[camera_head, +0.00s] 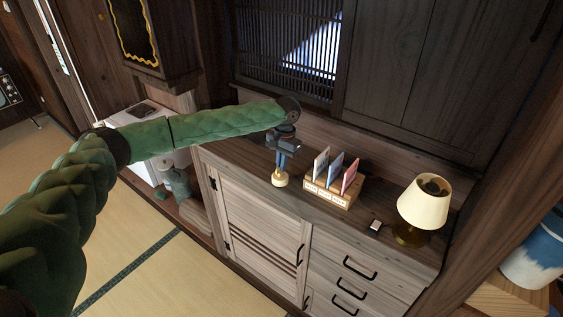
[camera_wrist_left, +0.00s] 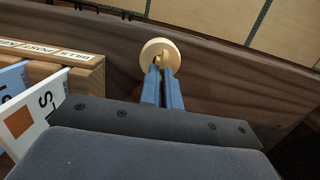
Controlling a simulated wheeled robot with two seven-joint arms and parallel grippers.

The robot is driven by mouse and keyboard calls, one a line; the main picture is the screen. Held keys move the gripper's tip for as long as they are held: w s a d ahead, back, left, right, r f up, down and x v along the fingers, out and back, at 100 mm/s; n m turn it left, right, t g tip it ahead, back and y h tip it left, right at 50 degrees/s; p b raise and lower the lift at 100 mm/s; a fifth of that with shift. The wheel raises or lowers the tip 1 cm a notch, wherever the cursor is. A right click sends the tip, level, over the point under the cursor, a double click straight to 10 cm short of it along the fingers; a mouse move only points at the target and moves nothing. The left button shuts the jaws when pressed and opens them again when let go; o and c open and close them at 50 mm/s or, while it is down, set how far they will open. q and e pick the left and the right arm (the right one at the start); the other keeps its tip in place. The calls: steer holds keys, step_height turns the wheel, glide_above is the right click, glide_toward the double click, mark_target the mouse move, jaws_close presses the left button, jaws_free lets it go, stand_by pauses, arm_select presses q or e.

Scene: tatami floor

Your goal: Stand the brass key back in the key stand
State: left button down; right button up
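The key stand (camera_head: 280,180) is a small round pale-wood piece on the cabinet top; it also shows beyond my fingertips in the wrist view (camera_wrist_left: 151,46). My left gripper (camera_head: 281,165) points down right over it, its blue fingers close together. In the wrist view a small bit of the brass key (camera_wrist_left: 159,58) shows at the fingertips (camera_wrist_left: 161,72), against the stand's face. The fingers hide most of the key, and I cannot tell how deep it sits in the stand. My right gripper is not in view.
A wooden letter rack (camera_head: 330,195) with several upright cards stands close to the right of the stand. Further right are a small dark-and-white item (camera_head: 375,226) and a lamp (camera_head: 422,205). The cabinet's front edge is close to the stand.

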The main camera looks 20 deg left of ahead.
arm_select(q)
steer(key=shift+f, duration=0.15)
steer(key=c, duration=1.5)
jaws_free()
steer(key=shift+c, duration=0.2)
